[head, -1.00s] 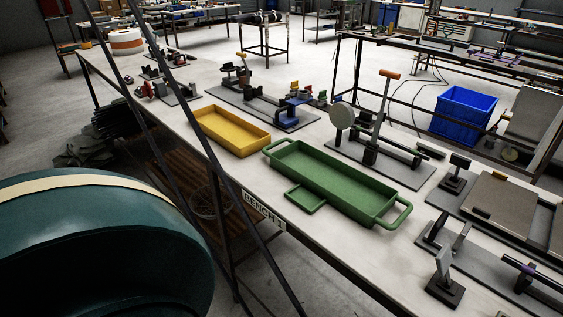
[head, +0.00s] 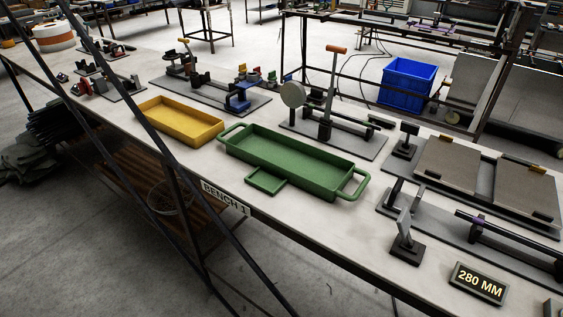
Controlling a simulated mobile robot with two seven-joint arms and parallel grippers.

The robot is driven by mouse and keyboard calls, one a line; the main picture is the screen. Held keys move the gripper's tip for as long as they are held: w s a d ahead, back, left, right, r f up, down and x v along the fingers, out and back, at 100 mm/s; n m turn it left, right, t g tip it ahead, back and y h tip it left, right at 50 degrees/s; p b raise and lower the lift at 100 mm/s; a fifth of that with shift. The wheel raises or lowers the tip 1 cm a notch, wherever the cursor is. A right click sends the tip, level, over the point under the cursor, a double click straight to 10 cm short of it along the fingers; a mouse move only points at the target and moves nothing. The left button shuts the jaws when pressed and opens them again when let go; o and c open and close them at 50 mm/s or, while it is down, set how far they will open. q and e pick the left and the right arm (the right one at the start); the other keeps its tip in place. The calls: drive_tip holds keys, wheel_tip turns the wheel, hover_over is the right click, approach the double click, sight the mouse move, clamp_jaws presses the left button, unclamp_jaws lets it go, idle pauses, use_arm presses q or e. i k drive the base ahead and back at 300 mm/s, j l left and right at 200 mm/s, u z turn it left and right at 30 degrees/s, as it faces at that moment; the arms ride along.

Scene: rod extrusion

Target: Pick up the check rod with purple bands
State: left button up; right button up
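Neither of my grippers is in view.
The bench (head: 330,225) holds a green tray (head: 230,150), a yellow tray (head: 165,140), a lever fixture (head: 330,110), grey-brown plates (head: 450,165) and a "280 MM" sign (head: 479,283). Dark slanted bars (head: 165,150) cross the left foreground. A blue crate (head: 407,82) stands behind.

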sight(552, 252)
drive_tip(key=z, duration=1.65)
